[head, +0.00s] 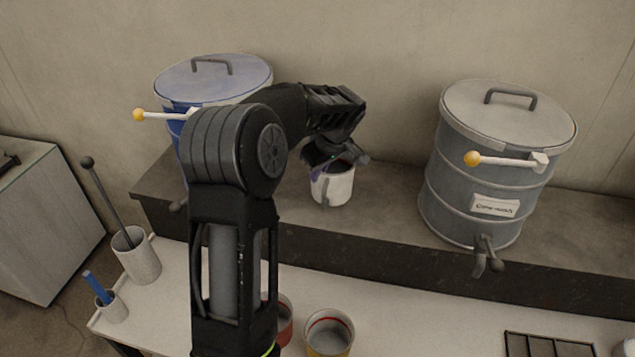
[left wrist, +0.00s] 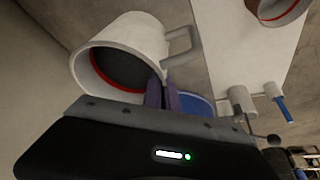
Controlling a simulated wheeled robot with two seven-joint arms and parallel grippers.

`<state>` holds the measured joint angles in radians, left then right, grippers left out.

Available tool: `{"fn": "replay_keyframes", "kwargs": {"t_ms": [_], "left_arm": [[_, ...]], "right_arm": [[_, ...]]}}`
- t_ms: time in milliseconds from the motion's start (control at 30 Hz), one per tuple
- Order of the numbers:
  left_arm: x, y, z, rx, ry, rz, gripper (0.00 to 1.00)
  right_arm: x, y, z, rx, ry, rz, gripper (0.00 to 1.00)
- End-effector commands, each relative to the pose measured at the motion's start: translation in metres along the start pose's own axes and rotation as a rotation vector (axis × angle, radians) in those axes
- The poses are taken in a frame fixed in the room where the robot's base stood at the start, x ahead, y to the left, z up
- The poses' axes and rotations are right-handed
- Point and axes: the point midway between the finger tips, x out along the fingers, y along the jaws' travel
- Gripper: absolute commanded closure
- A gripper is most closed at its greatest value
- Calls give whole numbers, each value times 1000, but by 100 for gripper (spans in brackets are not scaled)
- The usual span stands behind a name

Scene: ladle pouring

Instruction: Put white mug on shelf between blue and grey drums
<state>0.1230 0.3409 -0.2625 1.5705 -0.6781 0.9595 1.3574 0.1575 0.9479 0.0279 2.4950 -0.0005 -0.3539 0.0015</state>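The white mug (head: 339,187) is upright at the raised grey shelf (head: 390,205), between the blue drum (head: 180,82) on the left and the grey drum (head: 480,150) on the right. I cannot tell whether its base touches the shelf. My left gripper (head: 322,170) comes from above and is shut on the mug's wall at the rim, near the handle. In the left wrist view the mug (left wrist: 125,35) shows its dark inside with a red ring, and the purple fingers (left wrist: 163,94) are close together at the rim. My left arm hides part of the blue drum. My right gripper is not in view.
Yellow-tipped levers stick out from the blue and grey drums. On the lower white table (head: 400,318) stand a yellow cup (head: 329,338), a reddish cup (head: 284,322), a holder (head: 139,260) with a ladle and a small cup (head: 114,310) with a blue stick. Shelf right of the mug is clear.

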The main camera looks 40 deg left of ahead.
Motion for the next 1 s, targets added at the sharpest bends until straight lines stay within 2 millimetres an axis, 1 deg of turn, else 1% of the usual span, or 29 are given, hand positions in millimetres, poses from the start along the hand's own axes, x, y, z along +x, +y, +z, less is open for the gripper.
{"fn": "replay_keyframes", "kwargs": {"t_ms": [200,300,567,700,733,900,967,1000], "left_arm": [[22,-1,9,0,1,0,100],[28,0,11,0,1,3,100],[29,0,12,-1,2,4,100],[33,-1,13,-1,2,4,100],[33,-2,14,1,-1,-1,95],[33,-2,14,1,-1,-1,81],[33,-2,14,1,-1,-1,76],[33,-2,14,1,-1,-1,76]], "right_arm": [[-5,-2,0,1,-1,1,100],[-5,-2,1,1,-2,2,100],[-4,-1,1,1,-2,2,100],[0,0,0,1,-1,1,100],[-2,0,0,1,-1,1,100],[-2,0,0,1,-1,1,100],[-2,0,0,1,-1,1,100],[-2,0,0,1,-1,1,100]]}}
